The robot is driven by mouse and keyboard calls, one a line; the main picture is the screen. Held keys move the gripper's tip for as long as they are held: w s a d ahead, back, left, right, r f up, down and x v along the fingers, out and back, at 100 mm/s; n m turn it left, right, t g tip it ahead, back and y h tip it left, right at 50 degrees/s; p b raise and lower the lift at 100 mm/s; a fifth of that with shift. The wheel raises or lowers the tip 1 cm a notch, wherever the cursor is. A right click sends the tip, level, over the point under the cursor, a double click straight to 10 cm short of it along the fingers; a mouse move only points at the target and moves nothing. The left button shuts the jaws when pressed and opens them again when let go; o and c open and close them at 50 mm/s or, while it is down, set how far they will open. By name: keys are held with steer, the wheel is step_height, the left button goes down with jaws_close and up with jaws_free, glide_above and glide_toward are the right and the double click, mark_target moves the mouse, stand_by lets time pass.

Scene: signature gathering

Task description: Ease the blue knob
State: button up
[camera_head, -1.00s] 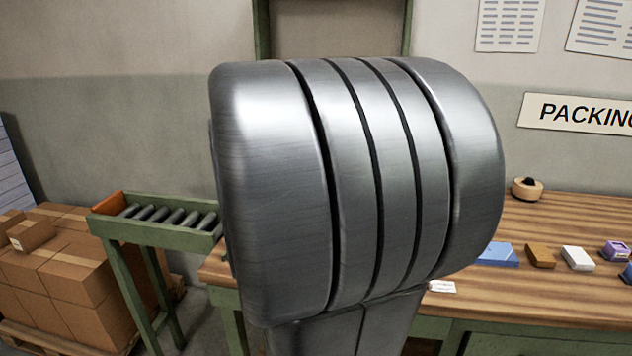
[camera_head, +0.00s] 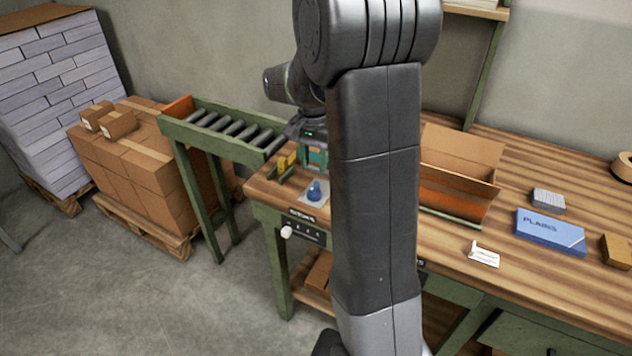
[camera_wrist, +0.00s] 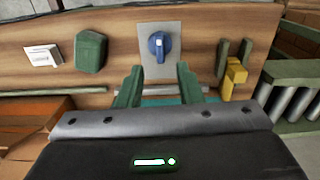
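The blue knob (camera_head: 315,190) sits on a light square plate (camera_head: 309,201) near the left end of the wooden bench in the head view. In the wrist view the blue knob (camera_wrist: 158,45) is on its grey plate (camera_wrist: 175,69), ahead of my fingers and between their lines. My gripper (camera_wrist: 160,78) has its two green fingers spread apart with nothing between them. The fingertips look short of the knob, not touching it. In the head view my arm covers part of the bench, and the fingertips are hard to make out there.
A yellow piece (camera_wrist: 234,76) stands right of the plate in the wrist view, and a green block (camera_wrist: 91,51) left of it. An open cardboard box (camera_head: 455,178), a blue box (camera_head: 550,233) and a white card (camera_head: 484,254) are on the bench. A roller conveyor (camera_head: 228,130) adjoins its left end.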

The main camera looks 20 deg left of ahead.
mark_target(314, 186)
step_height(314, 186, down, 8)
steer(key=shift+r, duration=0.25)
jaws_close()
